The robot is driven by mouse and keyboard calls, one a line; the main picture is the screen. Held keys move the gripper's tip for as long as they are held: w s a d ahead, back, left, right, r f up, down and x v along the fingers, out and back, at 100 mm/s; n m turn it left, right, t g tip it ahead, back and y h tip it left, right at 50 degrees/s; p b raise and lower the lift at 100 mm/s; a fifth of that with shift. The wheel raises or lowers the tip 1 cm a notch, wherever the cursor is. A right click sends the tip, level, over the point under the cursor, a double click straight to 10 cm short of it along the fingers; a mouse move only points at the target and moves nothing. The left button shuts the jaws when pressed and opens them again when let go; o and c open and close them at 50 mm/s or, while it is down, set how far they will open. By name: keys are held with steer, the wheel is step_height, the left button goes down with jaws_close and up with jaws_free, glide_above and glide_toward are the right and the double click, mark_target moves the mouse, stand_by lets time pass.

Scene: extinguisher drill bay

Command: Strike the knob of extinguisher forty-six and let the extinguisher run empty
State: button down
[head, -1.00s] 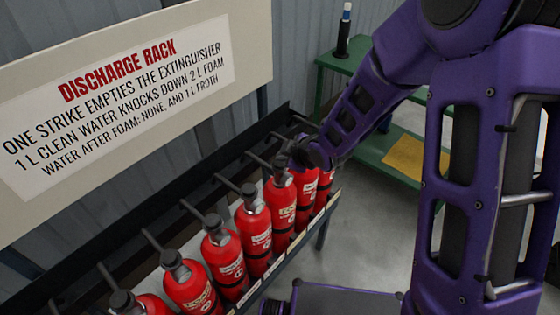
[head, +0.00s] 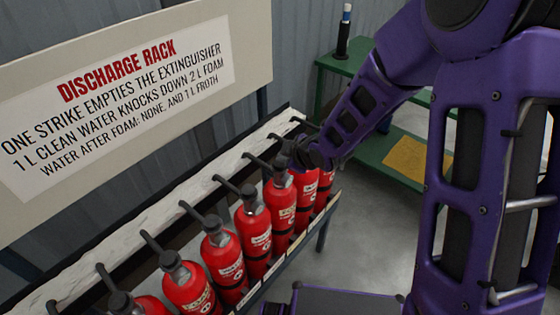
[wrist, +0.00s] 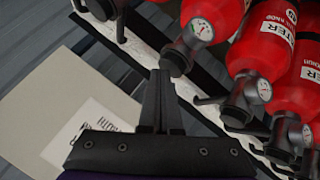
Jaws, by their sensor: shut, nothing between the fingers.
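Several red extinguishers stand in a row on the rack, each with a dark knob and a nozzle pointing back; I cannot read which is forty-six. My gripper (head: 292,158) is at the head of one red extinguisher (head: 280,205) toward the far end of the row. In the wrist view my gripper (wrist: 161,80) is shut and empty, its fingertips close to the dark knob (wrist: 178,60) of an extinguisher with a round gauge (wrist: 201,29). I cannot tell whether they touch. White foam-like matter (head: 165,205) fills the trough behind the row.
A "Discharge Rack" sign (head: 130,85) stands behind the rack; it says one strike empties the extinguisher. A green shelf (head: 385,155) with a dark bottle (head: 343,35) and a yellow sheet (head: 408,158) is behind my arm. Grey floor is clear right of the rack.

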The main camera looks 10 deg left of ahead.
mark_target(283, 165)
steer(key=shift+r, duration=0.15)
steer(key=shift+r+p, duration=2.5)
steer(key=shift+r, duration=0.4)
